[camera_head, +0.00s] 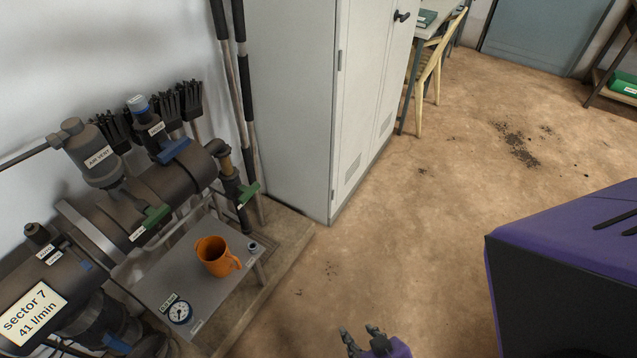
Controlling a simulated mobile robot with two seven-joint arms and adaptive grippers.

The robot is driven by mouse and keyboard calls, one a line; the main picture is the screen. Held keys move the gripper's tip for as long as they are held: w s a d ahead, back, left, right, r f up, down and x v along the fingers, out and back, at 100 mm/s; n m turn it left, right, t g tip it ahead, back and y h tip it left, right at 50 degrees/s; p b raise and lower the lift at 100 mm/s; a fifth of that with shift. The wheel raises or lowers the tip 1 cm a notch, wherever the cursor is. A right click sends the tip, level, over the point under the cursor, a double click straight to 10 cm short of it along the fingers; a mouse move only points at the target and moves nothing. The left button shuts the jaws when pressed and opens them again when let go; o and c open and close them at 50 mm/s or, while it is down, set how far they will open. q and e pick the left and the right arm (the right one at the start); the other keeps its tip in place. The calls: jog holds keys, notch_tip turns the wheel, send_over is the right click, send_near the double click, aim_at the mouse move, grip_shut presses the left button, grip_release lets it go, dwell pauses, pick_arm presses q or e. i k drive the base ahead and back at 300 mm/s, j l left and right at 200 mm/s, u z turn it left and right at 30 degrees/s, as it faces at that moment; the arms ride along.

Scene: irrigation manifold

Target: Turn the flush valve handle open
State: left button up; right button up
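The dark manifold pipe (180,182) runs along the wall at left. A green lever handle (249,192) sits on the vertical outlet at its right end. Another green handle (152,219) is on the pipe's front, and a blue handle (175,151) is on top. The small labels are too blurred to tell which is the flush valve. My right gripper (361,334) shows at the bottom edge, fingers apart and empty, over the floor. It is well to the right of and apart from the manifold. My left gripper is not in view.
A grey shelf (165,272) below the pipe holds an orange mug (217,257) and a round gauge (180,312). A tall grey cabinet (290,110) stands right of the manifold. Long-handled tools (244,90) lean between them. The brown floor (420,230) in the middle is clear.

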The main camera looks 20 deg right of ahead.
aim_at(247, 192)
jog(key=l+z, duration=0.2)
jog(key=i+l, duration=0.15)
jog(key=l, duration=0.15)
jog(key=i+l+u, duration=0.1)
jog(key=l, duration=0.2)
jog(key=i+l, duration=0.15)
jog(key=l, duration=0.15)
jog(key=i+l+u, duration=0.1)
jog(key=l, duration=0.2)
